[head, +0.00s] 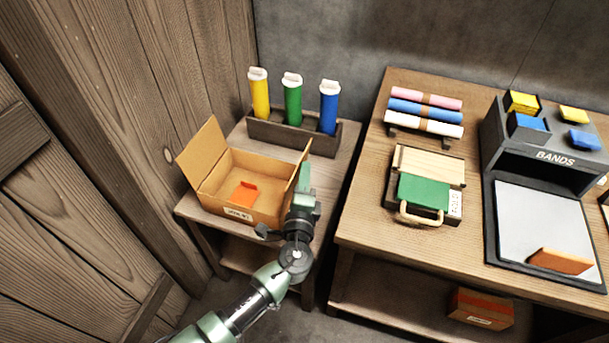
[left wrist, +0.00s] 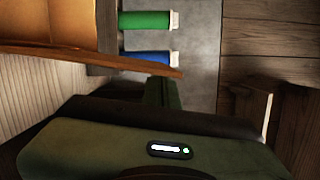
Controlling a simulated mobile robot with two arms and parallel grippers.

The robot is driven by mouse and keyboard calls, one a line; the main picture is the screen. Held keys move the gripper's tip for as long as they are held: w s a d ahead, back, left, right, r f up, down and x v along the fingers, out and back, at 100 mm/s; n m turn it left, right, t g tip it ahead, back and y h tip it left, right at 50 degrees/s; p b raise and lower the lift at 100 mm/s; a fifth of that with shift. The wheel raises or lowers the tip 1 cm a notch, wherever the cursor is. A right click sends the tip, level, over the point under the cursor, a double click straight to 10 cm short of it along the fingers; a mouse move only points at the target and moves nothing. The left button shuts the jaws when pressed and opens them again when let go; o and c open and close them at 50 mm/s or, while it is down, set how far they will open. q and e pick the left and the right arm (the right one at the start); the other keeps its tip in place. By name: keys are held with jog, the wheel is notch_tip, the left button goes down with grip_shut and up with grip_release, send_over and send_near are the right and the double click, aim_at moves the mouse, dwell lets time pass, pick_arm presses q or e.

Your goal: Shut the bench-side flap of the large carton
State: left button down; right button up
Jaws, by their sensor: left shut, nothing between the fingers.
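The large carton (head: 248,205) stands open on the small table at the left, with an orange piece (head: 243,192) inside. Its left flap (head: 203,153) stands up and leans outward. Its bench-side flap (head: 298,174) is raised on the right side, seen nearly edge-on. My left gripper (head: 305,178) is shut and empty, just outside that flap on the bench side. In the left wrist view the flap (left wrist: 120,60) runs as a brown strip beside the fingers (left wrist: 162,93); I cannot tell whether they touch. My right gripper is not in view.
A dark rack (head: 268,131) with yellow, green and blue tubes stands behind the carton. The workbench (head: 362,215) on the right holds rolls, a green-topped case (head: 423,190) and the BANDS stand (head: 548,157). A narrow gap separates table and bench. A wooden wall rises at left.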

pick_arm(q)
jog(key=shift+a, duration=0.1)
